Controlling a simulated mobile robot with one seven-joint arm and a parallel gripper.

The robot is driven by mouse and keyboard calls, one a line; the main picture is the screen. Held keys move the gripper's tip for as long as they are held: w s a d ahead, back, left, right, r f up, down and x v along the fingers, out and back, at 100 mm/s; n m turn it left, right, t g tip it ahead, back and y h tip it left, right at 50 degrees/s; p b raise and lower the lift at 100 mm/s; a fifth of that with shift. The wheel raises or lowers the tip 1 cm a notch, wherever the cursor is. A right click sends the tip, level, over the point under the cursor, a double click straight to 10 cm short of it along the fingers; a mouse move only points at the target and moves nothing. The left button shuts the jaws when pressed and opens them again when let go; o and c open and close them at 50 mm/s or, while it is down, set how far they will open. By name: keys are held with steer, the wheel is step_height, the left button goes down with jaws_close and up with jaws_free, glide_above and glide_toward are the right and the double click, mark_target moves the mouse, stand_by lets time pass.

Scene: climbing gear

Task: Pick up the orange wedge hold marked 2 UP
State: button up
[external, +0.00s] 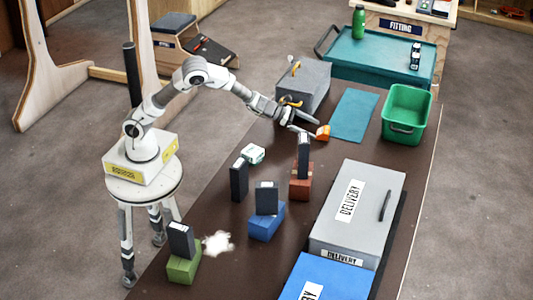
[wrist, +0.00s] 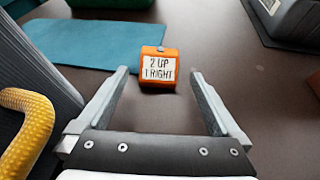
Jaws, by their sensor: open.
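The orange wedge hold (wrist: 158,68) stands on the dark table ahead of my gripper in the wrist view. Its label reads "2 UP" over "1 RIGHT". In the external view the orange hold (external: 323,132) sits near the front corner of the teal mat. My gripper (wrist: 158,82) is open, with one finger on each side of the hold's line and nothing between them. The hold lies just beyond the fingertips, roughly centred. In the external view my gripper (external: 305,128) reaches over the table just left of the hold.
A teal mat (external: 354,114) and green bin (external: 408,112) lie beyond the hold. A grey box (external: 308,85) with a yellow handle (wrist: 27,125) is close on the left. A black block (external: 303,155) on a red brick (external: 301,186) stands nearby. Grey and blue delivery boxes fill the front right.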

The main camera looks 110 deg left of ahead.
mark_target(320, 131)
steer(key=shift+w+a+f, duration=0.1)
steer(key=shift+w+a, duration=0.1)
steer(key=shift+w, duration=0.65)
steer(key=shift+w+a+f, duration=0.1)
steer(key=shift+w+a, duration=0.05)
steer(key=shift+w, duration=0.75)
steer(key=shift+w+a+f, duration=0.1)
steer(key=shift+w+a, duration=0.1)
steer(key=shift+w, duration=0.65)
steer(key=shift+r, duration=0.1)
steer(key=shift+c, duration=0.2)
steer(key=c, duration=1.4)
